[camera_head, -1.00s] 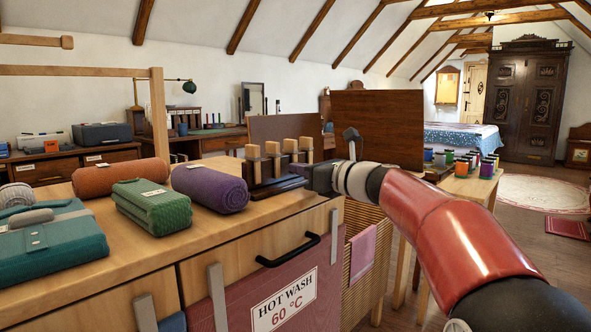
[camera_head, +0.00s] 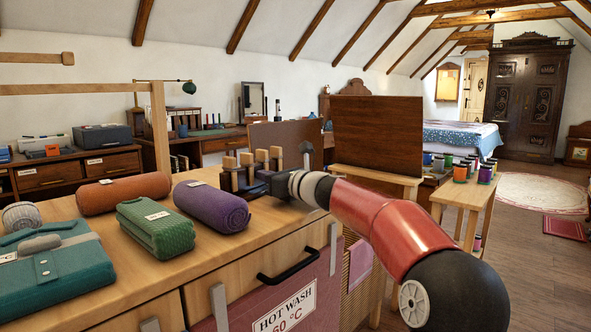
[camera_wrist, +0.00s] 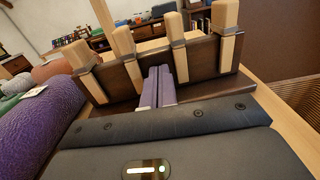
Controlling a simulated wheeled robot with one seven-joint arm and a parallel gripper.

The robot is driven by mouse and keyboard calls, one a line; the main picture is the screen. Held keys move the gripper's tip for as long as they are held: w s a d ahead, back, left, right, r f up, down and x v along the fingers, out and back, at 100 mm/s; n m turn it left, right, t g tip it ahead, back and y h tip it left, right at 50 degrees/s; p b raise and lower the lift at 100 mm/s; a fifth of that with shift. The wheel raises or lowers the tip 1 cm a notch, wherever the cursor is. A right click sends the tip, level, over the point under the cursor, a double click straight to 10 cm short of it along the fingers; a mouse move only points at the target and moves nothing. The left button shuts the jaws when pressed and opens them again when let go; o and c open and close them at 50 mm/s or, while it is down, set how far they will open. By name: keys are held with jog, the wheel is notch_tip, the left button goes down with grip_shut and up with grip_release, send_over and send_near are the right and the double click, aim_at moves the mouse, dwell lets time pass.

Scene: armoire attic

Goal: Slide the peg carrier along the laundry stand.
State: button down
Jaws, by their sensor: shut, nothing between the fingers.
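The peg carrier (camera_head: 237,181) is a dark wooden rack with several upright pale pegs, on the far part of the laundry stand's wooden top (camera_head: 268,218). In the wrist view the carrier (camera_wrist: 202,62) fills the upper middle, its pegs rising from a dark board. My gripper (camera_wrist: 158,72) is shut and empty, its narrow fingers pointing at the middle of the carrier's near side. The fingertips are at or very close to the board; contact cannot be made out. In the head view my dark gripper body lies just right of the carrier and hides part of it.
A rolled purple towel (camera_head: 212,206) lies close in front of the carrier. Green (camera_head: 155,226) and orange (camera_head: 122,192) bundles and a teal bundle (camera_head: 45,267) lie further left. A brown board (camera_head: 377,132) stands behind my arm. A side table (camera_head: 470,193) holds coloured jars.

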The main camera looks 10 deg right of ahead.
jog(key=p+x, duration=0.5)
jog(key=x, duration=0.5)
jog(key=shift+r, duration=0.2)
jog(key=shift+w+a+f, duration=0.2)
jog(key=shift+w+a, duration=0.05)
